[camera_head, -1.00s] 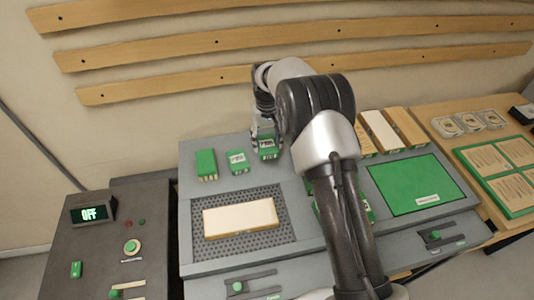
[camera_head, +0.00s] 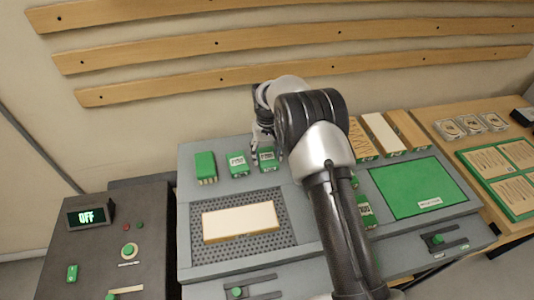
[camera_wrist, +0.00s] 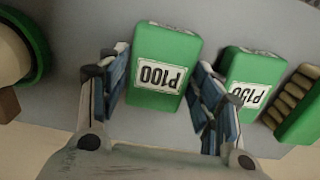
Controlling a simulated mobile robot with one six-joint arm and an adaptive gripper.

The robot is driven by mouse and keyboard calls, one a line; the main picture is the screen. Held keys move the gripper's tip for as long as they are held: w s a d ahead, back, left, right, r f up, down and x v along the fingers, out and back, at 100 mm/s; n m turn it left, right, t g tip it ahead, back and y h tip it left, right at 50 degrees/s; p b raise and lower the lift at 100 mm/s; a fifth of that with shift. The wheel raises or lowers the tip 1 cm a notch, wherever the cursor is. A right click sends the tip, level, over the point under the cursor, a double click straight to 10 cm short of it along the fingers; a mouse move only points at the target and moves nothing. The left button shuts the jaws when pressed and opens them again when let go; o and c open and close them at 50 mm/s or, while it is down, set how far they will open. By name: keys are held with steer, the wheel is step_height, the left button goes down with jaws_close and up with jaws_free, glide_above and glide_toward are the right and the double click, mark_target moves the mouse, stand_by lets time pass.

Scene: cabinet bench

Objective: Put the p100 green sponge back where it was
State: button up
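The p100 green sponge (camera_wrist: 160,65) is a green block with a white P100 label, upside down in the wrist view. It lies between the two fingers of my gripper (camera_wrist: 163,75), with narrow gaps beside it, so my gripper looks open around it. In the head view the p100 sponge (camera_head: 267,158) stands at the right end of a short row at the back of the grey bench, and my gripper (camera_head: 262,142) is just behind and above it, partly hidden by my arm. The P150 sponge (camera_wrist: 246,85) is just beside it, also in the head view (camera_head: 238,164).
A green block with tan bristles (camera_head: 206,167) stands left of the row. A pale block (camera_head: 240,222) lies on the perforated panel in front. Wooden blocks (camera_head: 381,133) and a green pad (camera_head: 418,187) are to the right. A control box (camera_head: 105,240) reads OFF.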

steer(key=shift+o, duration=1.2)
steer(key=shift+r, duration=0.1)
step_height(320, 180, up, 13)
steer(key=p, duration=0.3)
step_height(320, 180, up, 12)
steer(key=t, duration=0.1)
glide_above(267, 157)
steer(key=s+d, duration=0.4)
steer(key=s, duration=0.2)
steer(key=s+d+r+m+t, duration=0.1)
steer(key=s+d+r, duration=0.15)
steer(key=s, duration=0.45)
steer(key=s+d+r+t, duration=0.15)
steer(key=s+r, duration=0.25)
steer(key=s, duration=0.4)
steer(key=s+d+r+m, duration=0.1)
steer(key=s+d+r, duration=0.25)
steer(key=s, duration=0.35)
steer(key=s+d+f+t, duration=0.1)
steer(key=s+f, duration=0.2)
steer(key=s, duration=0.8)
steer(key=shift+s+d+f, duration=0.2)
steer(key=shift+d+f, duration=0.05)
steer(key=shift+f, duration=0.1)
